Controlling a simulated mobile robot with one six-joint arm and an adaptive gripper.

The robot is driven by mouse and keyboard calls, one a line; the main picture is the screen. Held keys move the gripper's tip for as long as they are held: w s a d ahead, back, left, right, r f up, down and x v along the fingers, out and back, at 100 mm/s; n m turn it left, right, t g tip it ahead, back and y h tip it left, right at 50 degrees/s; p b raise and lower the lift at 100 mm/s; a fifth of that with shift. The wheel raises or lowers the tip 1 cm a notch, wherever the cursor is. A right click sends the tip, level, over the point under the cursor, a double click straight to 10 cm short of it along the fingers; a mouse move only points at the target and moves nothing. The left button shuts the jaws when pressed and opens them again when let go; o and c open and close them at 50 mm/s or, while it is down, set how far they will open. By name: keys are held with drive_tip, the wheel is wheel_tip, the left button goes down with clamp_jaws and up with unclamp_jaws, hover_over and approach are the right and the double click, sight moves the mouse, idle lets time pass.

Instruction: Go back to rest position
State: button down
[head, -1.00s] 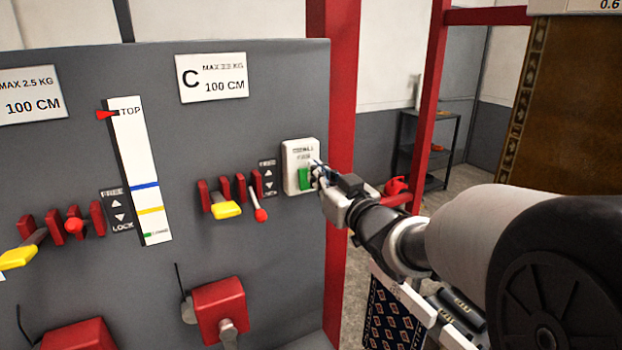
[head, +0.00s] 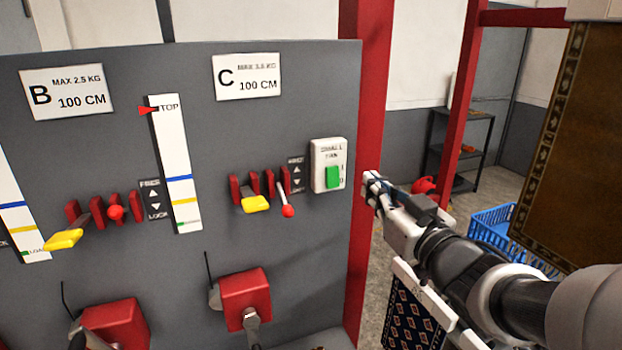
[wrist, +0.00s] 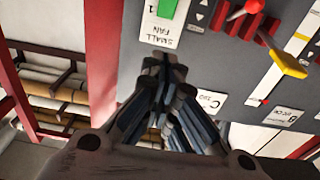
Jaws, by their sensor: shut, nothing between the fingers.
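My gripper (head: 370,180) is shut and empty. In the head view it is at the right edge of the grey panel (head: 310,90), in front of the red post and just right of the small fan switch box (head: 328,150). The box is white with a green rocker (head: 333,177). A gap shows between the gripper and the box. In the wrist view the closed fingers (wrist: 160,62) point toward the panel, and the switch box (wrist: 160,28) appears above them. My arm reaches in from the lower right.
Yellow-tipped levers (head: 255,203) and a red-knobbed lever (head: 288,210) stick out of the panel. Red boxes (head: 245,297) with handles sit below. A red post (head: 365,100), a hanging brown rug (head: 560,150), a blue crate (head: 490,225) and a dark shelf (head: 460,145) are to the right.

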drive_tip(key=s+d+f+m+g+h+b, duration=0.2)
drive_tip(key=s+d+f+m+g+h, duration=0.25)
drive_tip(key=s+f+h, duration=0.35)
drive_tip(key=s+a+f+g+y, duration=0.1)
drive_tip(key=s+f+g, duration=0.3)
drive_tip(key=s, duration=0.6)
drive_tip(key=s+a+f+g+y, duration=0.1)
drive_tip(key=s+a+f+g, duration=0.3)
drive_tip(key=s+f, duration=0.3)
drive_tip(key=s+n, duration=0.1)
drive_tip(key=s, duration=0.2)
drive_tip(key=shift+a+f+b, duration=0.15)
drive_tip(key=shift+b, duration=0.2)
